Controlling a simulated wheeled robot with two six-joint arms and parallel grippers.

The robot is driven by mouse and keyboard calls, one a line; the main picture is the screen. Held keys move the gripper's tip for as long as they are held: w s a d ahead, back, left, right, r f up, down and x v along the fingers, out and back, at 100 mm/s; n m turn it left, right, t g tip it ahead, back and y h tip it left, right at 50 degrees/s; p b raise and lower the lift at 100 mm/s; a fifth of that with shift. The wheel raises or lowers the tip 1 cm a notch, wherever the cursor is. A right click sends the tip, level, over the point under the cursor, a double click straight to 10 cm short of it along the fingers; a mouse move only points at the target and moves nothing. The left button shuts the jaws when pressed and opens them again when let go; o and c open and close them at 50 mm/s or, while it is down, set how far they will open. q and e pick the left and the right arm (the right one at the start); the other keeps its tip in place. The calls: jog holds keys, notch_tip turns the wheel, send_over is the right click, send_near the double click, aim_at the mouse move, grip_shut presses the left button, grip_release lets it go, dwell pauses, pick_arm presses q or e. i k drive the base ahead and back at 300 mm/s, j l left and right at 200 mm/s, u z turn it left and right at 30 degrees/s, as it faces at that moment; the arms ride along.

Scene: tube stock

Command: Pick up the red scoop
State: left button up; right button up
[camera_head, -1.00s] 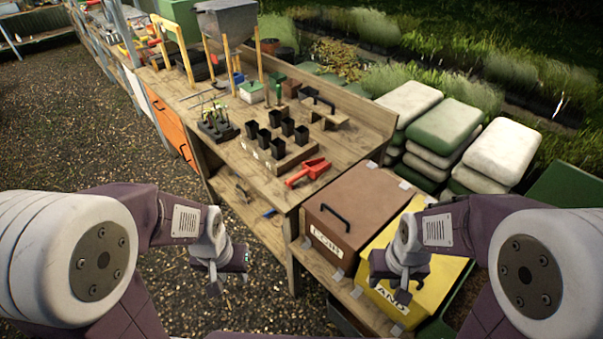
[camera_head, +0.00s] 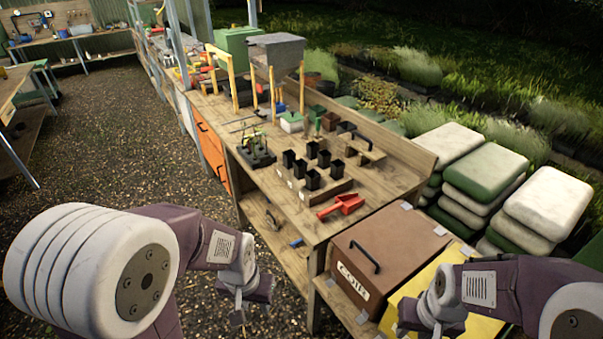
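The red scoop (camera_head: 341,206) lies on the wooden bench top (camera_head: 392,187) near its front right corner, beside a low wooden strip with black pots. Nothing covers it. My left gripper (camera_head: 240,312) hangs over the gravel, left of the bench and well short of the scoop. My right gripper (camera_head: 424,330) is low in front of the yellow box, below and right of the scoop. Neither gripper touches the scoop. The fingers are small and seen at an angle, so I cannot tell whether either is open.
A brown lidded box (camera_head: 389,252) with a black handle and a yellow box (camera_head: 425,290) stand right of the bench. Several black pots (camera_head: 312,179) and a black seedling tray (camera_head: 257,157) are behind the scoop. Gravel (camera_head: 120,150) is clear on the left.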

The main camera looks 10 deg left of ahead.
aim_at(348, 204)
jog(key=z, duration=1.6)
jog(key=u, duration=1.6)
jog(key=i+j+z, duration=0.15)
jog(key=z, duration=0.3)
jog(key=i+j+z, duration=0.4)
jog(key=j+z, duration=0.2)
jog(key=z, duration=0.25)
jog(key=i+j+z, duration=0.15)
jog(key=j+z, duration=0.25)
